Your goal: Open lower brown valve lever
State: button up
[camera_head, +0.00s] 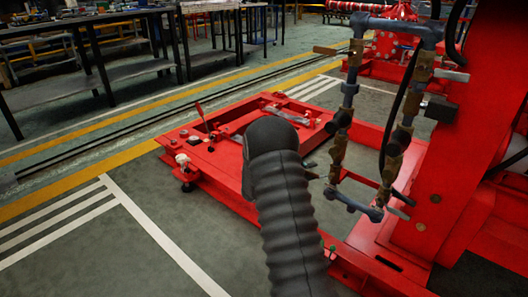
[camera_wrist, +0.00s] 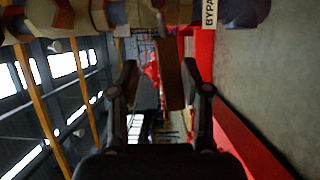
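The pipework in the head view carries several brown valves, with a lower one (camera_head: 338,150) on the left pipe and another (camera_head: 390,165) on the right pipe. In the wrist view my gripper (camera_wrist: 161,66) is open, with one finger on each side of a flat brown lever (camera_wrist: 170,80). The lever lies nearer the right finger; I cannot tell whether they touch. Its upper end meets blurred pipe fittings (camera_wrist: 90,15) along the top edge. In the head view my arm's black sleeve hides my gripper.
A red machine body (camera_head: 455,150) stands right of the pipes, and a low red base frame (camera_head: 220,160) extends left. A dark hose (camera_head: 395,105) hangs between the pipes. A label (camera_wrist: 209,14) shows near the fittings. Workbenches (camera_head: 90,50) stand far left; the floor at lower left is clear.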

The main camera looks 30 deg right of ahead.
jog(key=a+p, duration=0.2)
jog(key=a, duration=1.2)
jog(key=w+a+r+t+y+b, duration=0.1)
jog(key=w+a+r+t+y, duration=0.4)
jog(key=w+r+t, duration=0.3)
jog(key=shift+w+a+r+t+y, duration=0.25)
jog(key=shift+r+t+y, duration=0.55)
jog(key=shift+r, duration=0.65)
jog(key=shift+r, duration=0.1)
